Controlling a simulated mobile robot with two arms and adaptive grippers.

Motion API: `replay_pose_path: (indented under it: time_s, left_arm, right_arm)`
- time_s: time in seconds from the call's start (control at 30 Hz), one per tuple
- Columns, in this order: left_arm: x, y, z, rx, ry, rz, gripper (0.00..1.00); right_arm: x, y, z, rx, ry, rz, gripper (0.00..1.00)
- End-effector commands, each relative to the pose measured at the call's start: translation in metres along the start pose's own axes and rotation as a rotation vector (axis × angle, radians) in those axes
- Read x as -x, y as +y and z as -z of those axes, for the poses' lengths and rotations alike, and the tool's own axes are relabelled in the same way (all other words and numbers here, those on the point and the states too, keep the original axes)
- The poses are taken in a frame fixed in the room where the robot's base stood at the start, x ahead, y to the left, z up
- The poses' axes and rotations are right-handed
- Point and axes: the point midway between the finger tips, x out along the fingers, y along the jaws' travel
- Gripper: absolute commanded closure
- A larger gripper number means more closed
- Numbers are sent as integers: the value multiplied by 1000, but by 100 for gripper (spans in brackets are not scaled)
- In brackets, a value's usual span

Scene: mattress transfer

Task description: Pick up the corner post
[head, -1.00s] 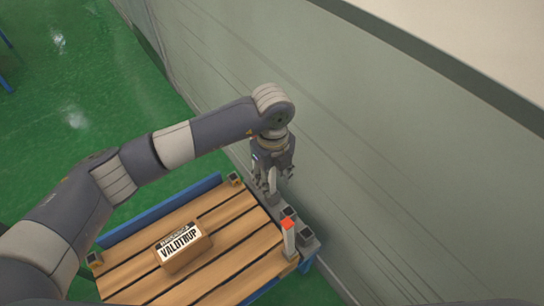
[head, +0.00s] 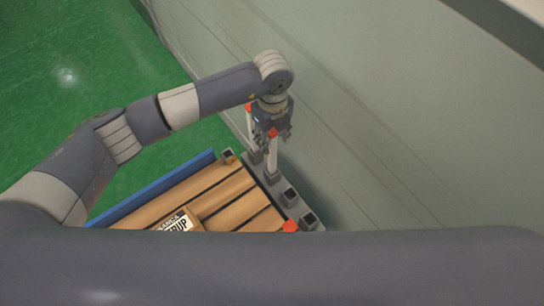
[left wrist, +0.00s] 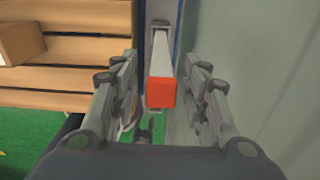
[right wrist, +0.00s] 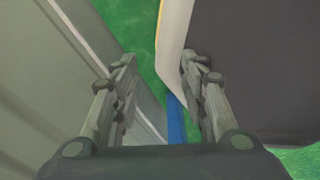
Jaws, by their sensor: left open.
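A white corner post with an orange-red top (head: 272,156) stands upright in a grey rack by the wall. In the left wrist view the post (left wrist: 161,90) lies between the spread fingers, with a gap on both sides. My left gripper (head: 275,137) is open at the top of this post and hides part of it. A second orange-topped post (head: 249,124) stands just left of it. My right gripper (right wrist: 158,75) shows only in its own wrist view, open, with nothing between its fingers.
The grey rack has open sockets (head: 290,197) nearer to me. A slatted wooden pallet (head: 228,205) carries a cardboard box (head: 178,221); another orange top (head: 290,226) shows at its near corner. The wall (head: 380,130) is close on the right. Green floor (head: 75,110) is clear at left.

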Motion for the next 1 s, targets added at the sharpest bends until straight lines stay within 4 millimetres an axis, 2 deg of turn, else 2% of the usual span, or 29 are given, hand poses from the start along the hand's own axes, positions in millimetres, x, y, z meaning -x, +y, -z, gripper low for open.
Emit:
replay_pose_path:
  time_s: [0.2, 0.4, 0.67, 0.7, 0.87, 0.9, 1.0]
  left_arm:
    - [-23, 1, 0, 1, 1, -4, 58]
    - [-50, 0, -2, 1, 0, -2, 58]
    - [-54, 0, -2, -1, -1, 0, 58]
    - [-54, 0, -2, -1, -1, 0, 61]
    - [-54, 0, -2, 0, -1, 0, 97]
    - [-54, 0, -2, 0, -1, 0, 100]
    - [-54, 0, -2, 0, -1, 0, 100]
  right_arm:
    - [5, 2, 11, -1, 16, -2, 60]
    - [6, 2, 12, -1, 18, -2, 60]
    - [6, -1, 11, -2, 15, 1, 60]
    - [6, -2, 11, -2, 15, 2, 60]
    - [6, -4, 9, -3, 11, 5, 60]
    - [6, -4, 8, -3, 11, 5, 60]
    - [6, -4, 8, -3, 10, 5, 60]
